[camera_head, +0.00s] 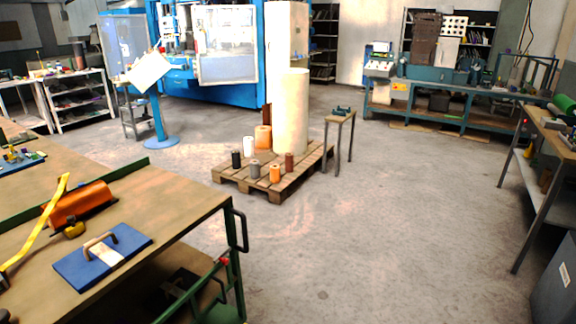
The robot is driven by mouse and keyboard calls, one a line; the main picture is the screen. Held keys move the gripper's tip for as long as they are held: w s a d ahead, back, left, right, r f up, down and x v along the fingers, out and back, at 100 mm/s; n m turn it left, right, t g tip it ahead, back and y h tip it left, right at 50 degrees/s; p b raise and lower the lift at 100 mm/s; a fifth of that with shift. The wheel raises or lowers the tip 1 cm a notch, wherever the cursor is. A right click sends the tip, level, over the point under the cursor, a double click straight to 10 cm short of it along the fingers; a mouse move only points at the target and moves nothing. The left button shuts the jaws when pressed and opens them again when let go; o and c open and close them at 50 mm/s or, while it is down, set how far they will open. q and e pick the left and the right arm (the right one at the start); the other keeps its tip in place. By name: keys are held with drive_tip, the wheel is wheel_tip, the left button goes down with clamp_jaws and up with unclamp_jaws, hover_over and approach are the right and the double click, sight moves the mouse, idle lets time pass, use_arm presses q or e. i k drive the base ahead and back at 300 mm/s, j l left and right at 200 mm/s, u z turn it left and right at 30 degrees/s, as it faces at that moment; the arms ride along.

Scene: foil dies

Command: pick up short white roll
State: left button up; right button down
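The short white roll (248,146) stands upright on a wooden pallet (229,178) on the floor, in the middle distance of the head view. A black roll (236,160) stands just in front of it to the left, and a grey roll (255,168) in front to the right. A wider orange roll (263,137) stands close to its right, and a tall cream-white roll (292,110) rises farther right on the same pallet. Neither of my grippers shows in this view.
A small stand (340,118) is right of the pallet. A bench (548,130) lines the right. The centre floor is open.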

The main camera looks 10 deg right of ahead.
sight(248, 142)
drive_tip(key=i+l+z, duration=0.15)
drive_tip(key=i+z, duration=0.35)
drive_tip(key=i, duration=0.25)
drive_tip(key=i+j+z, duration=0.15)
drive_tip(key=i+z, duration=0.3)
drive_tip(key=i, duration=0.3)
drive_tip(key=i+u, duration=0.15)
drive_tip(key=i, duration=0.45)
drive_tip(key=i+l+u, duration=0.15)
drive_tip(key=i, duration=0.4)
drive_tip(key=i+l+u, duration=0.15)
drive_tip(key=i, duration=0.4)
drive_tip(key=i+j+u, duration=0.2)
drive_tip(key=i+u, duration=0.25)
drive_tip(key=i+j+u, duration=0.1)
drive_tip(key=i+u, duration=0.6)
drive_tip(key=u, duration=0.15)
drive_tip(key=i+l+u, duration=0.2)
drive_tip(key=i+u, duration=0.25)
drive_tip(key=i+j+u, duration=0.1)
drive_tip(key=i, duration=1.4)
drive_tip(key=i+z, duration=0.25)
drive_tip(key=z, duration=0.2)
drive_tip(key=i+z, duration=0.25)
drive_tip(key=z, duration=0.2)
drive_tip(key=i+j+z, duration=0.2)
drive_tip(key=z, duration=0.25)
